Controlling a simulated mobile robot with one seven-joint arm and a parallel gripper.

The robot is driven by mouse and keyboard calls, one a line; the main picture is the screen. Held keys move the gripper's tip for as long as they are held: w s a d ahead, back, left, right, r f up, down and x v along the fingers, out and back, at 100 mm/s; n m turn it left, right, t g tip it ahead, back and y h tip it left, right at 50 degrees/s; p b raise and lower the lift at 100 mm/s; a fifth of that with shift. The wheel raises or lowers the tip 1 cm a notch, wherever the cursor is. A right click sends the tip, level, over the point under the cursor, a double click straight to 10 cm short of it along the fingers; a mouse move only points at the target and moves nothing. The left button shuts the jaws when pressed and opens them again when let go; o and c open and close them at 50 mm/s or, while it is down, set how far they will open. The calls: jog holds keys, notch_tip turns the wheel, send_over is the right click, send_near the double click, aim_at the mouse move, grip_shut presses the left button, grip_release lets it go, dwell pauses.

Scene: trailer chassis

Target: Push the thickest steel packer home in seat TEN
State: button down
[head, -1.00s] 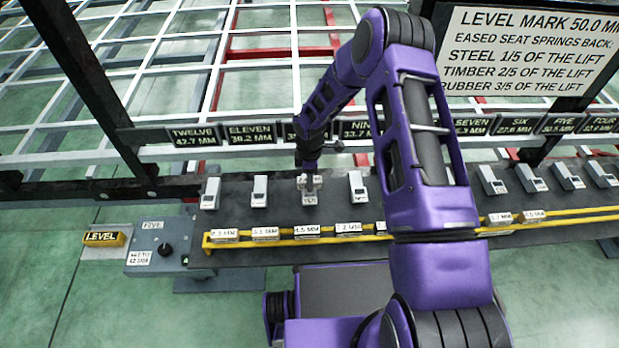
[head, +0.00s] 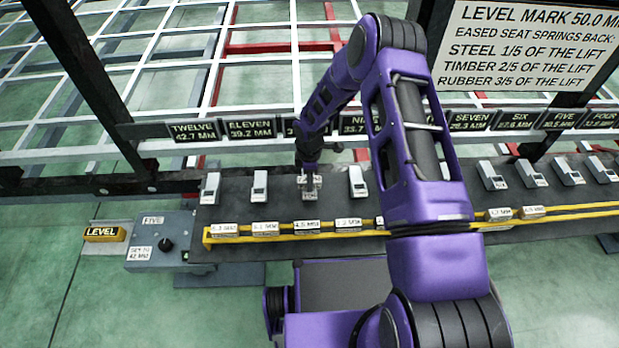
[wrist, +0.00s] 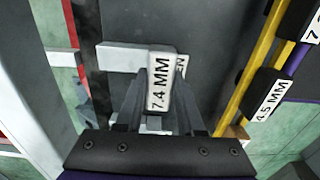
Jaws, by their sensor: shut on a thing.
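My gripper (head: 311,188) is at the third seat from the left on the dark bench, in line with a number plate (head: 290,128) mostly hidden by my arm. In the wrist view my gripper (wrist: 160,110) is shut on a pale packer (wrist: 159,84) marked 7.4 MM. The packer lies over a pale seat (wrist: 120,58) whose label (wrist: 181,66) shows only the letters "EN". I cannot tell whether the packer is fully down in the seat.
Neighbouring seats (head: 260,186) and (head: 358,183) stand on both sides. A yellow rail (head: 400,231) along the bench front holds several labelled packers (head: 307,226). A grey box (head: 160,240) with a black knob and a yellow LEVEL block (head: 104,234) are at the left.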

jog(key=shift+f, duration=0.75)
jog(key=shift+c, duration=2.2)
grip_release()
notch_tip(320, 180, up, 18)
jog(key=p, duration=0.2)
jog(key=shift+f+p, duration=0.25)
jog(key=shift+p, duration=0.15)
